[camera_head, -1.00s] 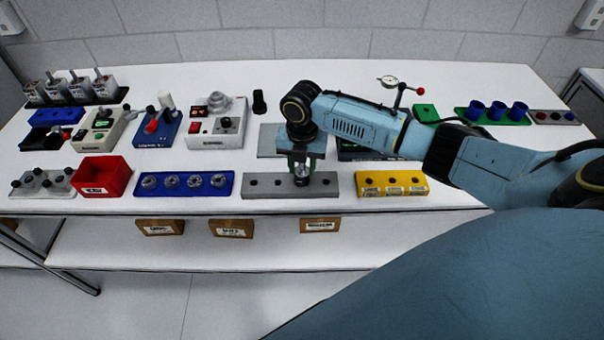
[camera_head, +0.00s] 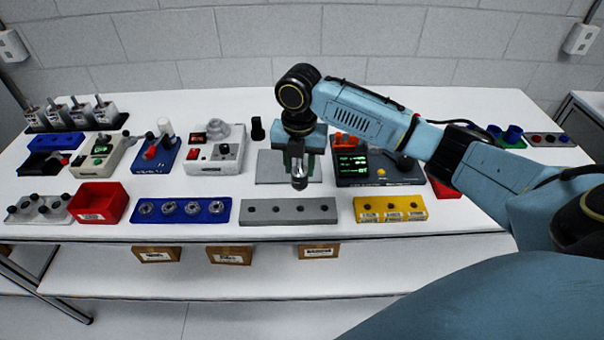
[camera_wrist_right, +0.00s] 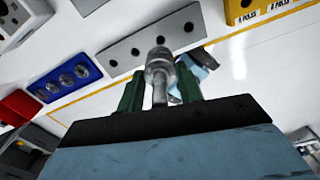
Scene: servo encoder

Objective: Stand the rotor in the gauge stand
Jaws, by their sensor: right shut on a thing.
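My right gripper (camera_head: 298,158) is shut on the rotor (camera_head: 299,181), a metallic cylinder hanging upright below the fingers. In the right wrist view, the rotor (camera_wrist_right: 159,68) sits between the green-sided fingers (camera_wrist_right: 160,88). In the head view it hangs in front of the flat grey plate (camera_head: 270,168), behind and above the grey block with several holes (camera_head: 320,211). I cannot make out the gauge stand; my right arm covers the area where a dial gauge showed earlier. My left gripper is out of view.
The yellow block (camera_head: 390,214) is right of the grey block, the blue tray (camera_head: 180,216) left of it. A dark display unit (camera_head: 400,177) stands right of the rotor, partly under my arm. A red bin (camera_head: 97,203) stands at left.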

